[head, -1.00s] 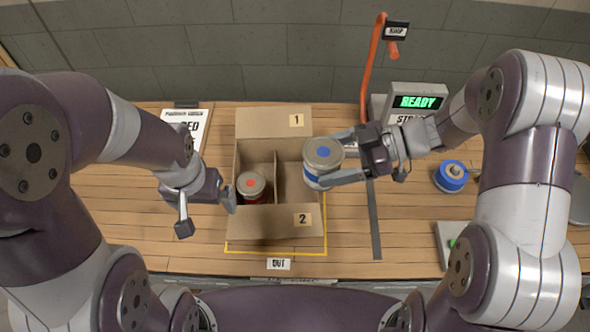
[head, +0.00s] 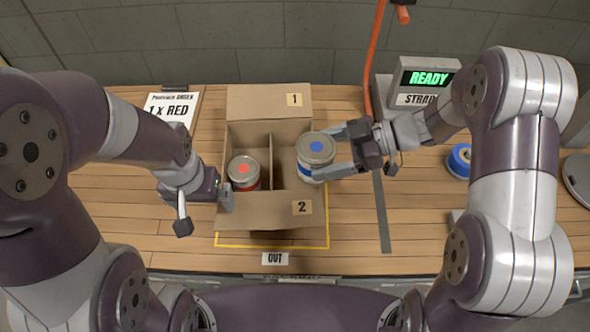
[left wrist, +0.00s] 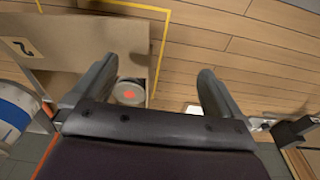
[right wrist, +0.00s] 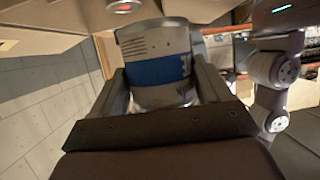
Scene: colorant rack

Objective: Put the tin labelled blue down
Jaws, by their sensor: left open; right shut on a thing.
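The blue tin (head: 316,152) is silver with a blue band and a blue dot on its lid. My right gripper (head: 340,155) is shut on it, at the right edge of the cardboard box (head: 268,212), over the right compartment's side. The tin also fills the middle of the right wrist view (right wrist: 160,70), upright between the fingers. A red-dotted tin (head: 244,172) stands in the box's left compartment; its lid shows in the left wrist view (left wrist: 128,93). My left gripper (head: 225,195) is open and empty at the box's left side. The tin's base is partly hidden.
A divider splits the box, and its flaps (head: 268,102) stand open. A yellow outline (head: 225,242) surrounds it on the wooden table. An order sheet (head: 172,108) reads 1 x RED. A READY display (head: 428,79) stands behind right.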

